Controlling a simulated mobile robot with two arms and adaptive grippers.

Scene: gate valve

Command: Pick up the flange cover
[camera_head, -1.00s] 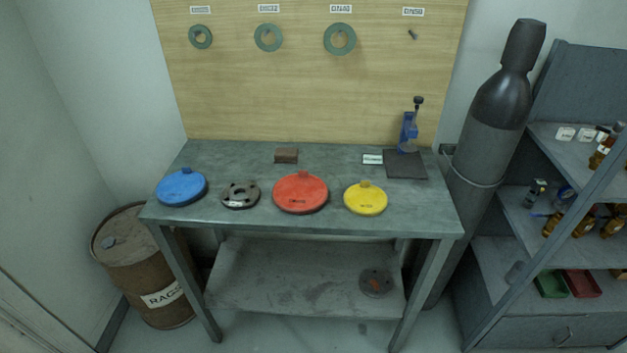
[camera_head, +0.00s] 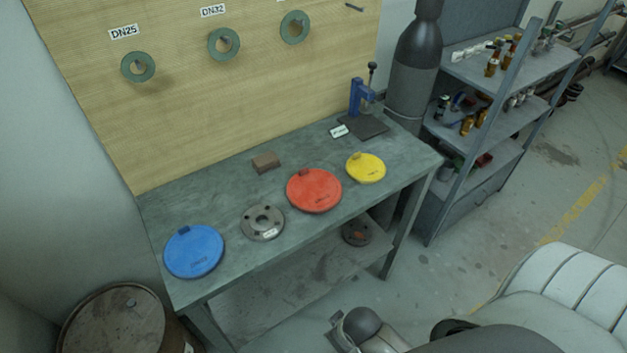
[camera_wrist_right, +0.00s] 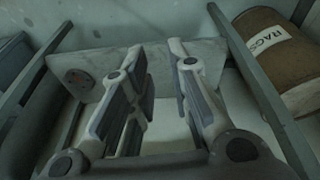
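Three round covers lie on the grey workbench (camera_head: 222,225): a blue cover (camera_head: 194,251) at the left, a red cover (camera_head: 314,191) and a smaller yellow cover (camera_head: 366,168) at the right. A grey metal flange with bolt holes (camera_head: 263,223) lies between the blue and red covers. I cannot tell which of the covers the task means. My right gripper (camera_wrist_right: 155,47) is open and empty in the right wrist view, its fingers apart, facing the lower shelf. My right arm enters the head view at the bottom right, in front of the bench and apart from the covers. My left gripper is out of view.
A rusty flange (camera_head: 356,232) lies on the lower shelf. A brown block (camera_head: 266,162) and a blue tool stand (camera_head: 360,97) are at the bench's back. A barrel (camera_head: 117,318), a gas cylinder (camera_head: 414,55) and a shelf rack (camera_head: 487,103) flank the bench.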

